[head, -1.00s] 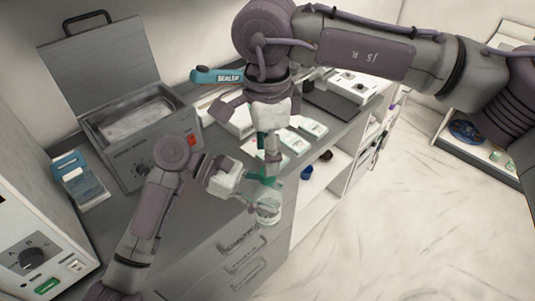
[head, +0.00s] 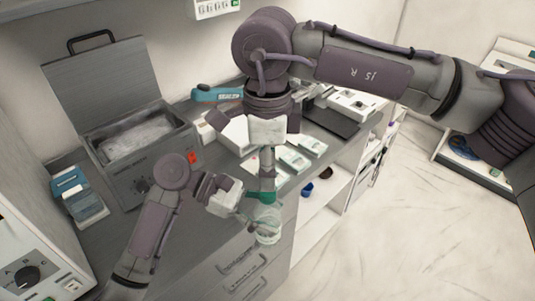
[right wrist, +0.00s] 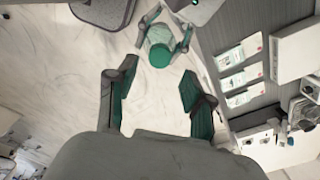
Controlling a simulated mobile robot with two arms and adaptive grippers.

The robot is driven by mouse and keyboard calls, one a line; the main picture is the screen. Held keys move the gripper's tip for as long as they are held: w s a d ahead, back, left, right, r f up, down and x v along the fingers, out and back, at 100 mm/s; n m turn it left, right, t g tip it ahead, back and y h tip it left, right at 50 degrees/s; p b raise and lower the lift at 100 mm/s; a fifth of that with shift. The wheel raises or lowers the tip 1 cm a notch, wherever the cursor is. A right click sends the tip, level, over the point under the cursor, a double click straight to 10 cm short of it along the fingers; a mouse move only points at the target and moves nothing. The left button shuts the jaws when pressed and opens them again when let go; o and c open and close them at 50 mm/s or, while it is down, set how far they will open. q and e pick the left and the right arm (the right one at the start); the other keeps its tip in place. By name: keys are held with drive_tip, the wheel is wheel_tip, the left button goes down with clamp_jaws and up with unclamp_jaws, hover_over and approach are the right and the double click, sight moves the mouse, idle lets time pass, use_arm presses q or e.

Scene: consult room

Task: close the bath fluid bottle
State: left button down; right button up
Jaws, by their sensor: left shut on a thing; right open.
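The bath fluid bottle (head: 267,226) is clear and stands upright in the head view, just past the counter's front edge. A round green cap (right wrist: 160,56) shows on its top in the right wrist view. My left gripper (head: 250,213) is shut on the bottle from the side; its fingers also show around the bottle in the right wrist view (right wrist: 162,33). My right gripper (head: 267,188) points down above the bottle. Its fingers are open and empty in the right wrist view (right wrist: 160,98), with the cap apart from them, beyond the tips. Cap tightness cannot be told.
A grey water bath (head: 140,150) with its lid up stands at the back left. A teal sealer (head: 217,94) and several white packets (head: 293,159) lie on the counter (head: 190,240) behind the grippers. Drawers (head: 240,266) and open shelves are below; the floor at right is clear.

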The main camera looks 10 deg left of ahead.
drive_tip(key=shift+f, duration=2.8)
drive_tip(key=shift+c, duration=0.2)
clamp_jaws()
drive_tip(key=shift+o, duration=1)
unclamp_jaws()
drive_tip(key=shift+r, duration=0.15)
wheel_tip(320, 180, up, 12)
drive_tip(key=shift+w, duration=0.1)
